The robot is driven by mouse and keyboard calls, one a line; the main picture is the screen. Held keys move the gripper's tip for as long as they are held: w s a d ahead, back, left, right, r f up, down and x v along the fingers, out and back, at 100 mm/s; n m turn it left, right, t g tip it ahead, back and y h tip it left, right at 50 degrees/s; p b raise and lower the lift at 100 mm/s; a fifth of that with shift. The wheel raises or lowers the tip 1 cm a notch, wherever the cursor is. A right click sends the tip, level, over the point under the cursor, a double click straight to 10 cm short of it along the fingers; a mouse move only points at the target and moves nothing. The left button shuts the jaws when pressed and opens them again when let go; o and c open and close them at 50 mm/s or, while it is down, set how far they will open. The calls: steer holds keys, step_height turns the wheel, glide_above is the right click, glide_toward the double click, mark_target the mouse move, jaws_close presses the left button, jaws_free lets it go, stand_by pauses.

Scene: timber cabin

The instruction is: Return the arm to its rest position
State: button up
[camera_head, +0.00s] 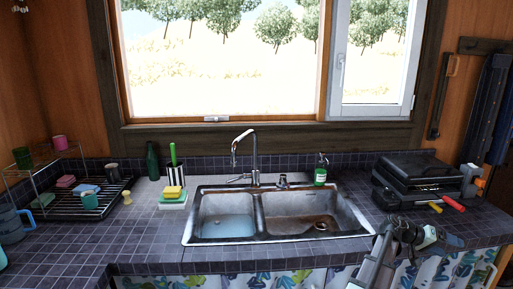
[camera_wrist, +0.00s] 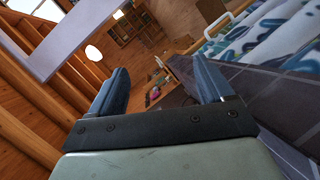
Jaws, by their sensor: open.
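My gripper (camera_wrist: 160,82) is open and empty in the wrist view, its two blue-grey fingers spread wide with nothing held between them. In the head view my arm rises from the bottom right, in front of the counter, and bends to the right. The gripper end (camera_head: 454,241) is near the counter's front edge, right of the sink. The wrist view is strongly tilted and looks across the cabin room.
The double sink (camera_head: 256,240) has water in its left basin. A black grill-like appliance (camera_head: 415,178) stands right, with red- and yellow-handled tools before it. A dish rack (camera_head: 80,203) stands left. A green soap bottle (camera_head: 320,171) stands behind the sink. Patterned curtains (camera_head: 470,265) hang below the counter.

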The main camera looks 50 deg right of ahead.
steer(key=s+a+f+m+y, duration=0.1)
steer(key=s+a+f+y, duration=0.3)
steer(key=a+f, duration=0.8)
steer(key=s+a+f+m+y, duration=0.1)
steer(key=s+a+f+y, duration=0.25)
steer(key=a+f, duration=0.75)
steer(key=w+a+f+n+t+h, duration=0.1)
steer(key=w+a+f+n, duration=0.2)
steer(key=w+a+f, duration=0.55)
steer(key=w+a+f+n+t, duration=0.2)
steer(key=w+a+f+n, duration=0.15)
steer(key=w, duration=1.05)
steer(key=w+a+f+n+t+h, duration=0.1)
steer(key=w+a+f+n, duration=0.35)
steer(key=w, duration=0.75)
steer(key=w+a+f+n+t, duration=0.1)
steer(key=w+a+f, duration=0.35)
steer(key=a, duration=0.55)
steer(key=a+f+n+y, duration=0.1)
steer(key=a+f+n, duration=0.2)
steer(key=a, duration=1)
steer(key=a+f+n, duration=0.3)
steer(key=a, duration=1)
steer(key=shift+a+f+n+t+y, duration=0.3)
steer(key=shift+a+f+n+y, duration=0.05)
steer(key=shift+a+f+n, duration=0.05)
